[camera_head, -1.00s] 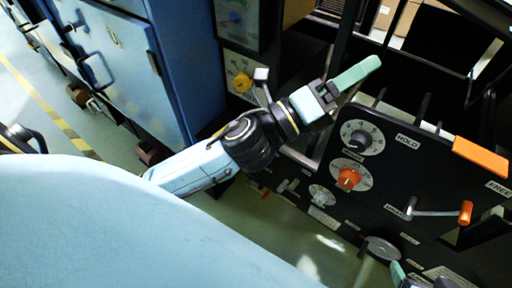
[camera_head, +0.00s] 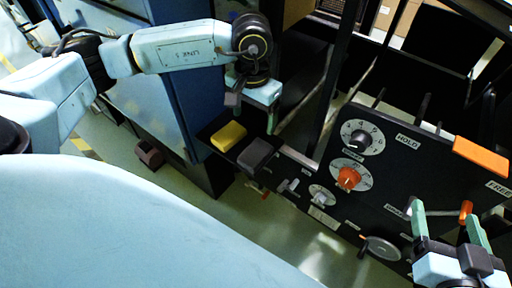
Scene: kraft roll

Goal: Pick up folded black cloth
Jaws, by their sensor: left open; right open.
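The folded black cloth (camera_head: 255,153) looks like a small dark grey pad on a black shelf (camera_head: 212,130) beside the blue cabinet. My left gripper (camera_head: 252,112) hangs above the shelf, just above and behind the cloth in the picture, with its fingers pointing down. It is open, empty and apart from the cloth. My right gripper (camera_head: 447,226) is at the lower right in front of the black panel, open and empty, its two green fingers spread around the crank handle area without clearly touching it.
A yellow block (camera_head: 228,136) lies left of the cloth, close to it. The black control panel (camera_head: 395,175) with an orange knob (camera_head: 347,179) and a crank with orange grip (camera_head: 466,212) stands at the right. Dark upright posts (camera_head: 337,85) rise right of the shelf.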

